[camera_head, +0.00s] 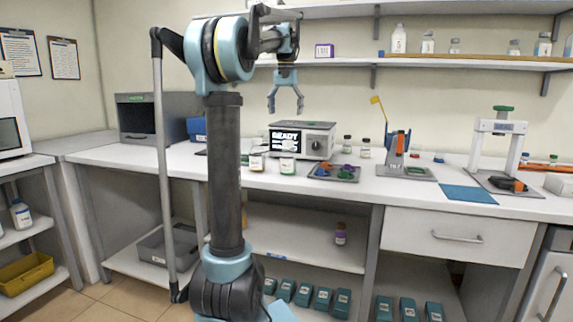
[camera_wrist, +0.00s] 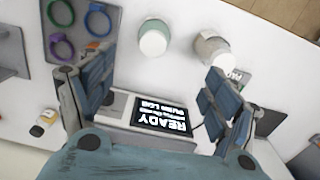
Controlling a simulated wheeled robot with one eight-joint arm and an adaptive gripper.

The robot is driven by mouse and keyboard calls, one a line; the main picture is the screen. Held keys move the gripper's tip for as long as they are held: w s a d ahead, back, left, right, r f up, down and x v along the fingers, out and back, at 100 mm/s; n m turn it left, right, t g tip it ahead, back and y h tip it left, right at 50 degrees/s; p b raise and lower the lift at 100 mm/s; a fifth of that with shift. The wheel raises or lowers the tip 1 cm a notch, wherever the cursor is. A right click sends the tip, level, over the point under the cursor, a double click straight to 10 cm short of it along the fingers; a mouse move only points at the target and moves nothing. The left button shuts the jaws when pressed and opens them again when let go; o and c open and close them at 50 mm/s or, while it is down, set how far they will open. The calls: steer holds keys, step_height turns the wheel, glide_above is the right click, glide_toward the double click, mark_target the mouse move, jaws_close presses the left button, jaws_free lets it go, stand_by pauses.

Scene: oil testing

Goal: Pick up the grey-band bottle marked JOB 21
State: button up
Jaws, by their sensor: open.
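My gripper (camera_head: 286,106) hangs open and empty above the counter, over the grey machine. In the wrist view my gripper (camera_wrist: 160,70) has its fingers spread, with nothing between them. A white-capped bottle with a grey-looking band (camera_head: 257,160) stands in front of the machine; it also shows in the wrist view (camera_wrist: 211,48). A bottle with a green band (camera_head: 287,164) stands to its right; in the wrist view it shows a white cap (camera_wrist: 153,39). Both are upright and apart from my gripper. I cannot read JOB 21 on any label.
The machine (camera_head: 316,142) reads READY. A tray (camera_head: 346,179) with coloured rings lies right of the bottles. Two small bottles (camera_head: 347,144) (camera_head: 365,149) stand behind it. A wall shelf (camera_head: 460,64) runs behind my arm. A blue mat (camera_head: 468,194) lies at the right.

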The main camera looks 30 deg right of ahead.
glide_toward(288, 152)
steer(key=w+f, duration=0.1)
steer(key=d+f, duration=0.1)
steer(key=f, duration=0.1)
steer(key=w+f, duration=0.1)
steer(key=f, duration=0.1)
steer(key=shift+w+d+f, duration=0.1)
steer(key=shift+w+d, duration=0.05)
steer(key=shift+w, duration=0.2)
steer(key=shift+s+f, duration=0.2)
steer(key=shift+f, duration=2.5)
steer(key=shift+c, duration=0.5)
steer(key=c, duration=1.4)
